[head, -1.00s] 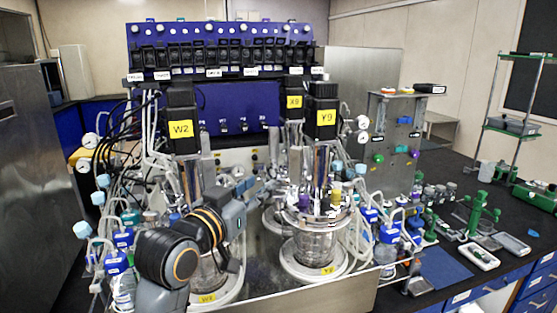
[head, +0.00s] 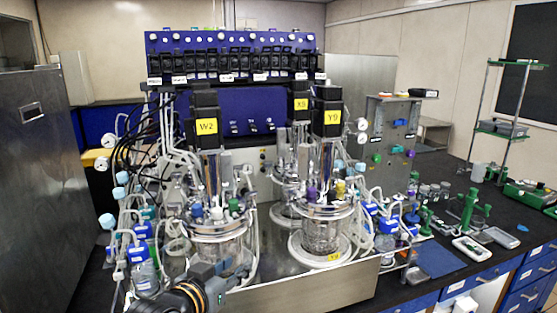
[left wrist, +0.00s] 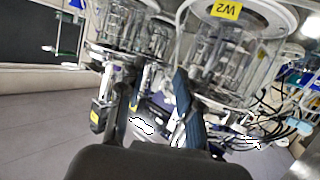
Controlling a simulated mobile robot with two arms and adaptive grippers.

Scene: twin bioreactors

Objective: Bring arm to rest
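My left arm reaches in at the bottom of the head view. Its left gripper (head: 222,283) is only partly in view there, low in front of the W2 reactor vessel (head: 218,240). In the left wrist view, the two dark fingers of the left gripper (left wrist: 155,105) stand apart with nothing held between them. The W2 vessel (left wrist: 225,50) shows there upside down beyond the fingers, with its yellow label at the top. Whether the fingers touch anything is not clear. My right arm and gripper do not show.
The Y9 vessel (head: 323,232) stands to the right of W2 on the steel tray (head: 300,290). Several blue-capped bottles and tubes crowd the left side. Green pipette stands (head: 470,210) and a blue mat (head: 437,258) are on the black bench at right.

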